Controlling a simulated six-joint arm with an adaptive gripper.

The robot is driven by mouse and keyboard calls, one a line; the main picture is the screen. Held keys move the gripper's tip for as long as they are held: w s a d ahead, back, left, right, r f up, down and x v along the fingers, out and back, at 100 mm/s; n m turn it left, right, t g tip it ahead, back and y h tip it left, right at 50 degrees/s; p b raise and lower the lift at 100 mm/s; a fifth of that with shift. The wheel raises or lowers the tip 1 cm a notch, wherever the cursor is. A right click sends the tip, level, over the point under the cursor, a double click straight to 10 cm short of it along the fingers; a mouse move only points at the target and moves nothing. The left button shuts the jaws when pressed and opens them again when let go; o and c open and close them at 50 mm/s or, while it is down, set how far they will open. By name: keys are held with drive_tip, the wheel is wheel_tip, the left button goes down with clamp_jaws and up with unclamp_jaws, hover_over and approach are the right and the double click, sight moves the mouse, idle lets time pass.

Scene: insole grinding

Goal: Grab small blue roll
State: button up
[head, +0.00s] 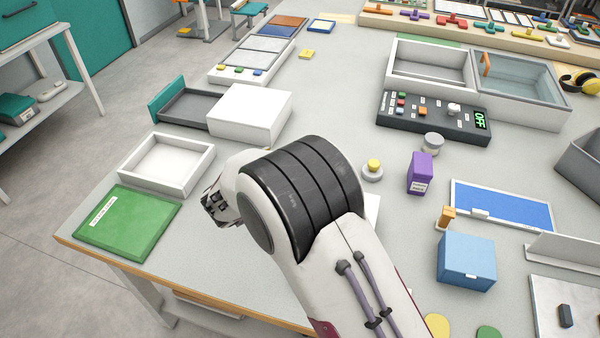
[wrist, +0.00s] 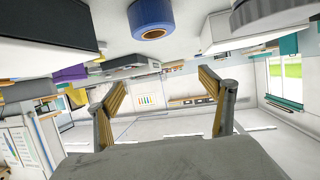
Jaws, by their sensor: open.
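The small blue roll (wrist: 151,18) shows at the top edge of the wrist view, cut off by the frame. It has a blue outside and an orange-brown core facing the camera. My gripper (wrist: 164,84) is open, with its two fingers spread and nothing between them. The roll lies above the gap between the fingers in the picture, apart from both. In the head view I cannot find the roll; my arm covers part of the table. The fingers cannot be made out there.
The wrist view looks upside down. In the head view, a white tray (head: 140,187), green mat (head: 125,222), white drawer box (head: 250,112), purple box (head: 420,173) and light blue box (head: 466,262) surround my arm.

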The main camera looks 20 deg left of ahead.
wheel_tip(320, 180, down, 8)
drive_tip(key=shift+r, duration=0.2)
drive_tip(key=shift+w+f, duration=0.3)
drive_tip(key=shift+w, duration=0.3)
drive_tip(key=shift+w+d, duration=0.1)
drive_tip(key=shift+w, duration=0.05)
drive_tip(key=shift+x, duration=2.95)
drive_tip(key=c, duration=1.2)
